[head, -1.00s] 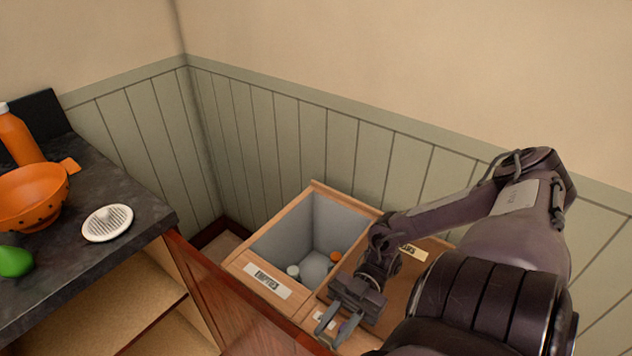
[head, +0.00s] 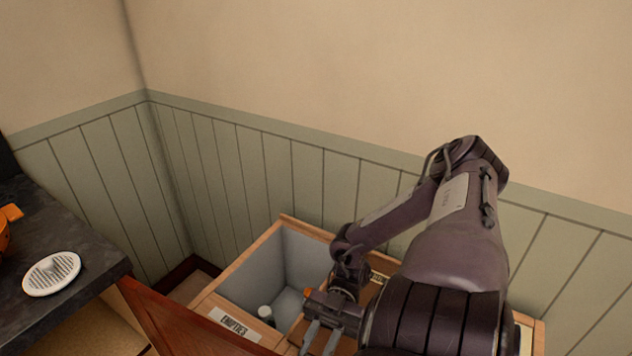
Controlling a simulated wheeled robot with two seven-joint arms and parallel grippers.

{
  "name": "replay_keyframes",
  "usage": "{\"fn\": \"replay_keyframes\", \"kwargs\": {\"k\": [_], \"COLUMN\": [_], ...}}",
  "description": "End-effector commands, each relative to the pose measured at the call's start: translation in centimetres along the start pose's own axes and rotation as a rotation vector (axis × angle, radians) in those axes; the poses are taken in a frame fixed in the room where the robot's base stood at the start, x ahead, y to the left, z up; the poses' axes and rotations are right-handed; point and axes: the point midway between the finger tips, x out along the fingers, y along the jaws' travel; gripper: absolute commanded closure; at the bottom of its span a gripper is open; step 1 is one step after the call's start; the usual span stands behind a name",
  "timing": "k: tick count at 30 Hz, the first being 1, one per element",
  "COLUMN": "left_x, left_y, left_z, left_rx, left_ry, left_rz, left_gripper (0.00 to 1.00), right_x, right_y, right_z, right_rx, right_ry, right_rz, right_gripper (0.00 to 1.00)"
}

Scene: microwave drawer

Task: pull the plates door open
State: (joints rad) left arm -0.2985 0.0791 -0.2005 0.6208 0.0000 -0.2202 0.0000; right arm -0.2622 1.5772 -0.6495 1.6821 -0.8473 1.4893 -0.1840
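A reddish-brown wooden door panel (head: 185,325) stands swung out from the cabinet under the dark counter, at the lower left of the head view. Its lower part is cut off by the frame, and no label shows on it, so I cannot tell if it is the plates door. My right gripper (head: 322,342) is at the bottom centre, to the right of the panel and apart from it. Its two fingers are apart with nothing seen between them, and their tips are near the frame's edge. My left gripper is not in view.
A wooden bin (head: 282,222) with a grey inside and an "EMPTIES" label (head: 235,324) stands against the panelled wall. It holds a few small items. A white slotted disc (head: 52,273) lies on the dark counter (head: 90,255), with part of an orange bowl (head: 3,236) left of it.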

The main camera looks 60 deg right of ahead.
Motion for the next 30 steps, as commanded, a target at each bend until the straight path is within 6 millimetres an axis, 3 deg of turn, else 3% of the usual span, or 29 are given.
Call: {"fn": "replay_keyframes", "kwargs": {"k": [4,5,9,20,27,30], "left_x": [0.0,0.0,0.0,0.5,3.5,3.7], "left_y": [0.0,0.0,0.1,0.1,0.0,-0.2], "left_z": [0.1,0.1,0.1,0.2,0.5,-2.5], "left_rx": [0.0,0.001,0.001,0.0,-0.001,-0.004], "left_ry": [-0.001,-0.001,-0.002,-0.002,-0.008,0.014], "left_rz": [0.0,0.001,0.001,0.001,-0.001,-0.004], "left_gripper": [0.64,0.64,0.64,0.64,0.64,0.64], "right_x": [0.0,0.0,0.0,-0.4,-3.5,-4.9], "right_y": [-0.1,-0.1,0.0,0.0,0.0,-0.1], "right_z": [0.2,0.2,0.1,0.3,0.8,0.8], "right_rx": [0.002,0.002,0.001,0.0,0.002,0.002], "right_ry": [-0.006,-0.006,-0.005,-0.004,-0.01,-0.009], "right_rz": [0.0,0.0,0.0,0.0,0.0,0.0], "right_gripper": [1.0,0.72,0.54,0.53,0.53,0.53]}}
